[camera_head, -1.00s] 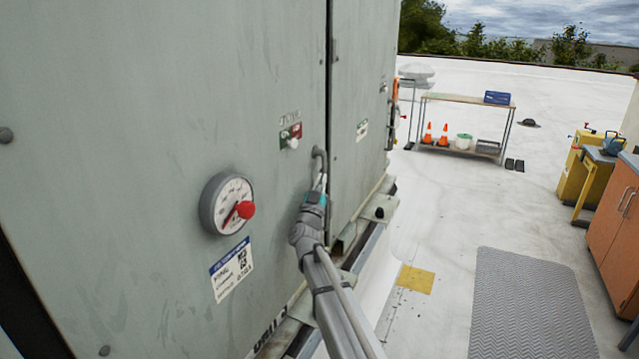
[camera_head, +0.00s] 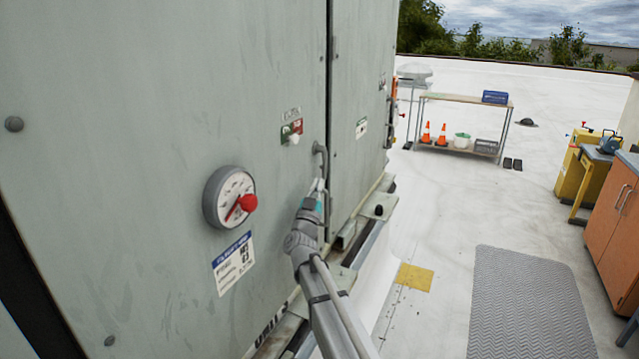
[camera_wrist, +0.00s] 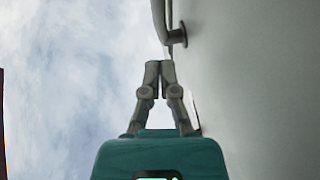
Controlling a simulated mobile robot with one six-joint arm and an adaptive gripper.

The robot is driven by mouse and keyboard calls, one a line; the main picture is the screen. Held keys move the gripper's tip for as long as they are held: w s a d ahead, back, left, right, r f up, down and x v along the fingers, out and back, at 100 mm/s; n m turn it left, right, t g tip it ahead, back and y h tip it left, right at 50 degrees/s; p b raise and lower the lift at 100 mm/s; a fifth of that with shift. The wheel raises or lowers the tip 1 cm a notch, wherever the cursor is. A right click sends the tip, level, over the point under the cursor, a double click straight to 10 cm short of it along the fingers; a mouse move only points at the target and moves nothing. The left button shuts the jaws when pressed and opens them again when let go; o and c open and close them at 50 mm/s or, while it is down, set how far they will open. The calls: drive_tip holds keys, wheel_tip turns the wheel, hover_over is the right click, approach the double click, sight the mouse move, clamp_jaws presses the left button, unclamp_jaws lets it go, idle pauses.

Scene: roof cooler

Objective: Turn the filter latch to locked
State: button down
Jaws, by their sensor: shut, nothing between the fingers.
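A grey cabinet (camera_head: 250,60) fills the left of the head view. On its door is a small red and green plate (camera_head: 291,131) with a whitish knob on it; I cannot read the plate, nor tell for certain whether this is the filter latch. A grey handle (camera_head: 319,152) stands right of it by the door seam. The handle's post also shows in the wrist view (camera_wrist: 178,38). My gripper (camera_head: 318,184) is at the handle's lower part, close in front of the door. In the wrist view my gripper (camera_wrist: 160,66) is shut and empty, its tips just below the handle's post.
A round gauge (camera_head: 229,197) with a red knob sticks out of the door at left, above a label (camera_head: 233,262). A rail (camera_head: 360,240) runs along the cabinet's base. Open roof floor lies right, with a grey mat (camera_head: 530,300), a shelf table (camera_head: 465,101) and an orange cabinet (camera_head: 612,215).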

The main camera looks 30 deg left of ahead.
drive_tip(key=s+d+f+b, duration=0.1)
drive_tip(key=s+f+b, duration=0.4)
drive_tip(key=f, duration=0.1)
drive_tip(key=shift+s+d+f, duration=0.15)
drive_tip(key=shift+s+d, duration=0.05)
drive_tip(key=shift+s, duration=0.2)
drive_tip(key=shift+w+d, duration=0.1)
idle(0.5)
